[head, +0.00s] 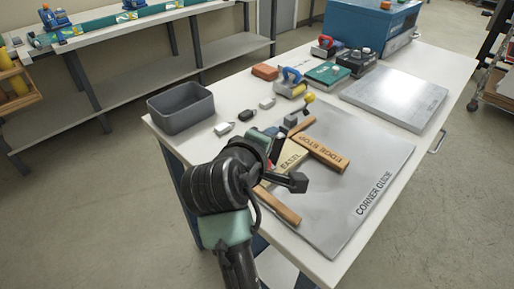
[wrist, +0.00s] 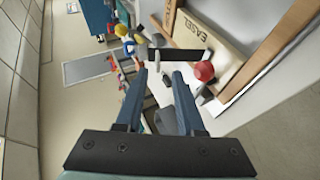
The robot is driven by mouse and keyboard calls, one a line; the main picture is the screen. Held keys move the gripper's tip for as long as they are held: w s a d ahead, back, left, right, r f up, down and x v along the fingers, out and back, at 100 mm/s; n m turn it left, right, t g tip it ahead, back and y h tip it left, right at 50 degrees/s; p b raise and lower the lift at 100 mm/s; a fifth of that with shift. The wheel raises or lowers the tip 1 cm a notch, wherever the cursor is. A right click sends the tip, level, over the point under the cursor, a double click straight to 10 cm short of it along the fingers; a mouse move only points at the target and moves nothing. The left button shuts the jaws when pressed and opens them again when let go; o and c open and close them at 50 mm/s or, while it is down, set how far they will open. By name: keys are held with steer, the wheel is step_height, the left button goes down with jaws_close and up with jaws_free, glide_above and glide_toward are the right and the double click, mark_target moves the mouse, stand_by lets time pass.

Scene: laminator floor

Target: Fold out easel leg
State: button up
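The pale wooden easel (head: 289,158), lettered EASEL, is on the bench, partly hidden by my arm in the head view. In the wrist view its lettered board (wrist: 213,33) is at upper right, with brown wooden bars beside it. A dark bar (wrist: 177,56) crosses just beyond my fingertips, and a red ball (wrist: 204,71) is to their right. I cannot tell whether the dark bar is the easel's leg. My gripper (wrist: 160,72) is open, its two blue fingers apart with nothing visibly held between them. In the head view the fingers are mostly hidden behind my wrist.
A wooden edge stop (head: 323,154) and the grey corner guide plate (head: 372,190) are on the bench. A grey bin (head: 181,108) stands at the left end. Several tools, a metal plate (head: 394,98) and a blue machine (head: 370,30) are farther back.

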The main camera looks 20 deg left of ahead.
steer(key=a+v, duration=0.1)
steer(key=v, duration=0.7)
steer(key=shift+s+d+r+p, duration=0.2)
steer(key=shift+s+d+p, duration=0.1)
steer(key=shift+s+d, duration=0.15)
steer(key=shift+w, duration=0.1)
steer(key=w+d+r+m+t+y, duration=0.1)
steer(key=d+r+m+t, duration=0.25)
steer(key=r, duration=0.65)
steer(key=w+d+r+m+t, duration=0.1)
steer(key=d+r+m+t, duration=0.25)
steer(key=r, duration=0.75)
steer(key=s+d+r+m+t+h, duration=0.1)
steer(key=s+d+r+m+t, duration=0.2)
steer(key=r, duration=0.3)
steer(key=s+d+r+m+t+h+p, duration=0.1)
steer(key=s+d+r+m+t, duration=0.15)
steer(key=r+m, duration=0.2)
steer(key=s+d+r+m+t+h, duration=0.1)
steer(key=s+d+r+m+t, duration=0.25)
steer(key=r, duration=0.25)
step_height(320, 180, up, 12)
steer(key=n+g+p, duration=0.1)
steer(key=p, duration=1.2)
steer(key=shift+w+r+y, duration=0.15)
steer(key=shift+w+y, duration=0.05)
steer(key=shift+y, duration=0.1)
steer(key=shift+d, duration=0.1)
